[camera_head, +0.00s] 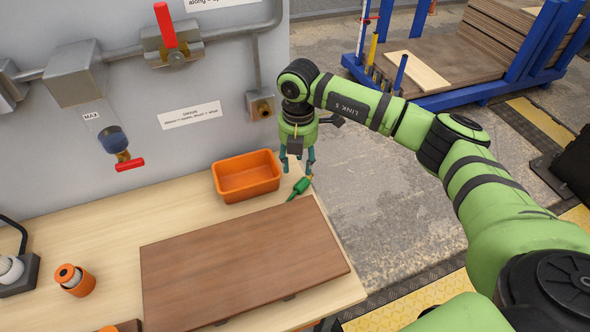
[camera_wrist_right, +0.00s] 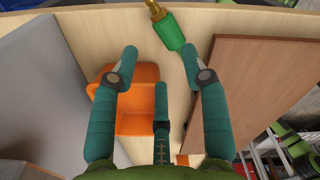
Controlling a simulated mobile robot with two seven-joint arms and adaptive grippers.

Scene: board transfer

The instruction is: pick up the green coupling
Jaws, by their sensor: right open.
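The green coupling (camera_head: 300,187) lies on the light wooden table near its right edge, between the orange bin and the brown board. In the right wrist view the coupling (camera_wrist_right: 171,34) shows a green body with a brass end, just beyond the fingertips. My right gripper (camera_head: 298,165) is open and empty, pointing down close to the coupling. In the wrist view its spread teal fingers (camera_wrist_right: 160,52) have nothing between their tips. I cannot tell its exact height above the table. My left gripper is not in view.
The orange bin (camera_head: 246,178) stands beside the gripper, against the grey panel (camera_head: 215,85). The brown board (camera_head: 240,262) lies flat in front of the coupling. A valve pipe outlet (camera_head: 262,107) juts from the panel near my right wrist.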

